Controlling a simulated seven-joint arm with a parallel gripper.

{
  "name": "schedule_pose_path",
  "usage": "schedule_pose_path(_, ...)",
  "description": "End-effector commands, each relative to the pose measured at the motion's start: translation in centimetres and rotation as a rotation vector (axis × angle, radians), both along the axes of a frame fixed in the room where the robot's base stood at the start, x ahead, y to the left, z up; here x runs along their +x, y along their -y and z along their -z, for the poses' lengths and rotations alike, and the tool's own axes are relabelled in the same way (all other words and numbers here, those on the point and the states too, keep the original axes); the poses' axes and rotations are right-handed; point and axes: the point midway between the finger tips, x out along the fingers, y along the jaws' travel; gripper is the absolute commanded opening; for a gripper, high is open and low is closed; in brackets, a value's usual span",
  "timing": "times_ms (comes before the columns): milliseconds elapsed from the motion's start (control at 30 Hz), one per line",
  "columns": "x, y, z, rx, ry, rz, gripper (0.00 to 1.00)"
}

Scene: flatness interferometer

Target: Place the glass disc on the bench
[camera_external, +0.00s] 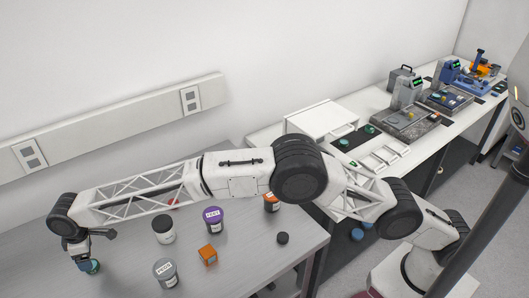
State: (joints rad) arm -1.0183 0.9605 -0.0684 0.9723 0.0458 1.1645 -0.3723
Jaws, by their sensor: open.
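My gripper (84,262) is at the far left, pointing down low over the grey bench (235,268). It is open. A small teal round object (93,267) is at or just beside its fingertips; it may be the glass disc, but it is too small and partly hidden to be sure. I cannot tell whether it rests on the bench or whether the fingers are around it. Other small teal round pieces (344,142) lie on a dark mat on the white bench (280,133) at the back right.
Near my arm on the grey bench stand a white jar with a black lid (163,230), a grey-lidded jar (165,272), a purple-lidded jar (213,220), an orange block (208,255) and a black cap (282,238). Instruments (407,92) stand at the back right.

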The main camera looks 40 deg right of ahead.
Motion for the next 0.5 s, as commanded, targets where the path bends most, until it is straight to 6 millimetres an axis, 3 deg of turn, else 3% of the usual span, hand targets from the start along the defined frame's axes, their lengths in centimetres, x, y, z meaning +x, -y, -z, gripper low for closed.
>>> schedule_pose_path(500, 0.05, -0.05, 1.01, -0.001, 0.0, 0.0, 0.82)
